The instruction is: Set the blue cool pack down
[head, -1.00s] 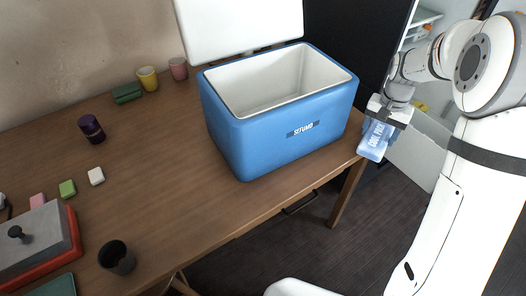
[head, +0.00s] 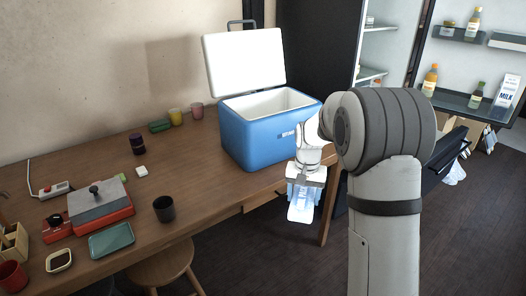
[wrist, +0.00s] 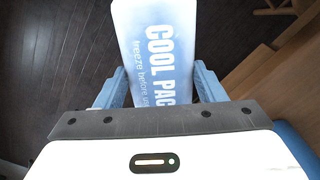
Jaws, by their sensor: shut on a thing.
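The blue cool pack (head: 301,206) is a pale blue slab with white lettering. It hangs from my gripper (head: 304,186) in front of the table's right part, over the dark floor. In the wrist view the cool pack (wrist: 156,45) points away from me between the two blue fingers of my gripper (wrist: 155,88), which are shut on it. Its near end is hidden by the gripper body. The blue cooler box (head: 262,140) stands open on the wooden table (head: 200,185), behind and left of the gripper.
A stool (head: 160,265) stands by the table's front edge. A dark cup (head: 164,209), a teal tray (head: 111,240) and a grey-lidded red box (head: 100,204) are on the table's left. An open fridge (head: 385,50) stands at the back right.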

